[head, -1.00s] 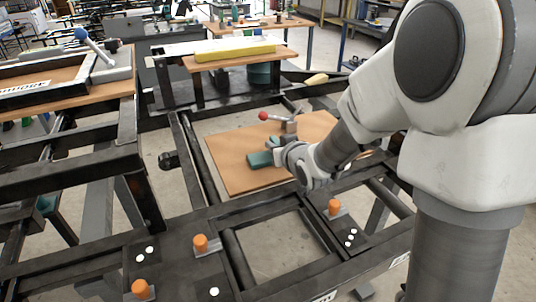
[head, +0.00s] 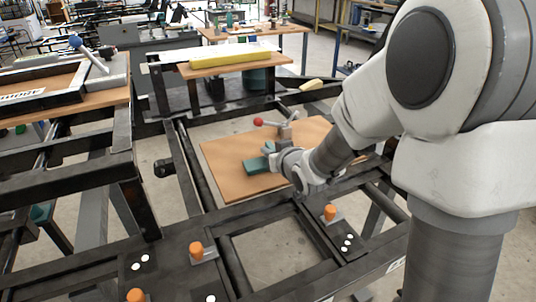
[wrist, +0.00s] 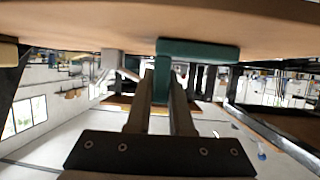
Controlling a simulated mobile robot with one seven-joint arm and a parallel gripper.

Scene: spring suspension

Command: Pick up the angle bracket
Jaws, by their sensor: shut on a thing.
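The green angle bracket (head: 256,166) is on the brown wooden board (head: 229,178) in the head view. My gripper (head: 272,157) is at its right side, low over the board. In the wrist view, which is upside down, the bracket's broad flange (wrist: 198,49) lies against or very near the board (wrist: 120,22). Its narrower upright leg (wrist: 161,80) sits between the two fingers of my gripper (wrist: 161,108), which are shut on it. I cannot tell whether there is a small gap under the flange.
Black steel frame rails (head: 186,165) surround the board. Orange-capped pieces (head: 196,250) stand on the frame in front. The board's left part is clear.

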